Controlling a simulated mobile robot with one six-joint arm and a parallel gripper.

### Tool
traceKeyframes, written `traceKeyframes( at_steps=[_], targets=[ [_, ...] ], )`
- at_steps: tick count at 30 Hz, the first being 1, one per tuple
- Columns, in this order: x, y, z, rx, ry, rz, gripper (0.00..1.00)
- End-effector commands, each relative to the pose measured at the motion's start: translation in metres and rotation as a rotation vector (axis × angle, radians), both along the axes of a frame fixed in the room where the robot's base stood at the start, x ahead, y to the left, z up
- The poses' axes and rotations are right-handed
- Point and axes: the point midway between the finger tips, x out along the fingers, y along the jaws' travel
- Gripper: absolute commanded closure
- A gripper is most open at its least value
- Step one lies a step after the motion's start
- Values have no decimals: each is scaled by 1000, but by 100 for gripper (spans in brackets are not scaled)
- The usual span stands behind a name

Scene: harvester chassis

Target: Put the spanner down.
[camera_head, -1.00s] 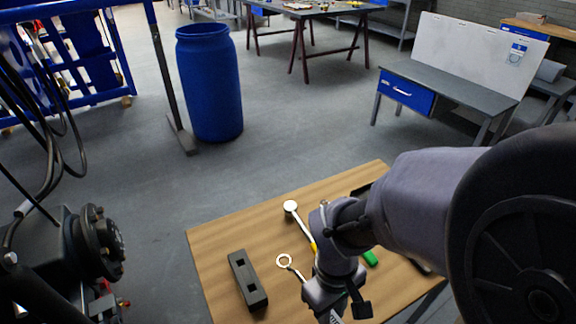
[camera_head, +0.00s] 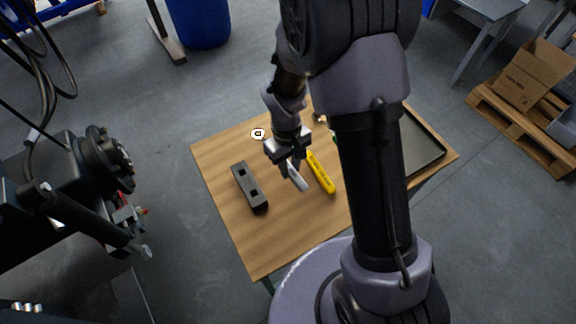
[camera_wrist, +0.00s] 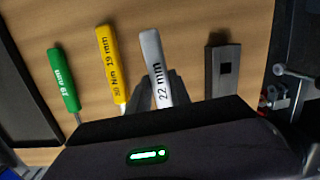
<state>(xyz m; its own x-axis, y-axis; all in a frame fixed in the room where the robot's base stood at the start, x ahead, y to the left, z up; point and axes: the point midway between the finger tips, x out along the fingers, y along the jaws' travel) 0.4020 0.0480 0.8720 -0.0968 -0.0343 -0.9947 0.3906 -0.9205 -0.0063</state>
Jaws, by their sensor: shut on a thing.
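The spanner has a pale ring end (camera_head: 258,133) and a grey handle (camera_head: 297,181). My gripper (camera_head: 288,160) is shut on it between ring and handle, above the wooden table (camera_head: 272,235). In the wrist view the grey handle (camera_wrist: 160,75), marked "22 mm", sticks out past my gripper (camera_wrist: 150,100). I cannot tell whether the spanner touches the table. The ring end is hidden in the wrist view.
A yellow-handled torque wrench (camera_head: 320,172) lies just right of the spanner. A green-handled tool (camera_wrist: 63,78) lies beyond it. A dark block (camera_head: 249,187) with square holes sits to the left. A dark tray (camera_head: 425,150) is at the right. The table's front left is bare.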

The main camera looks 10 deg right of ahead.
Motion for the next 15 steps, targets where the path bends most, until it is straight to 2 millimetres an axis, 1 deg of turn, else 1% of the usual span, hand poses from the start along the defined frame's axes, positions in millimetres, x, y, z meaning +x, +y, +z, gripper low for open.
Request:
traceKeyframes(
  at_steps=[2, 3, 5, 7, 9, 12, 15],
  targets=[
    [7, 2, -1, 0, 0, 0, 100],
    [8, 3, -5, 0, 0, -1, 100],
    [8, 3, -16, 0, 1, -1, 100],
    [8, 3, -33, -1, 2, 0, 100],
    [8, 3, -41, 0, 1, 0, 100],
    [8, 3, -36, 0, 0, -1, 100],
    [8, 3, -36, 0, 0, -1, 100]
  ],
)
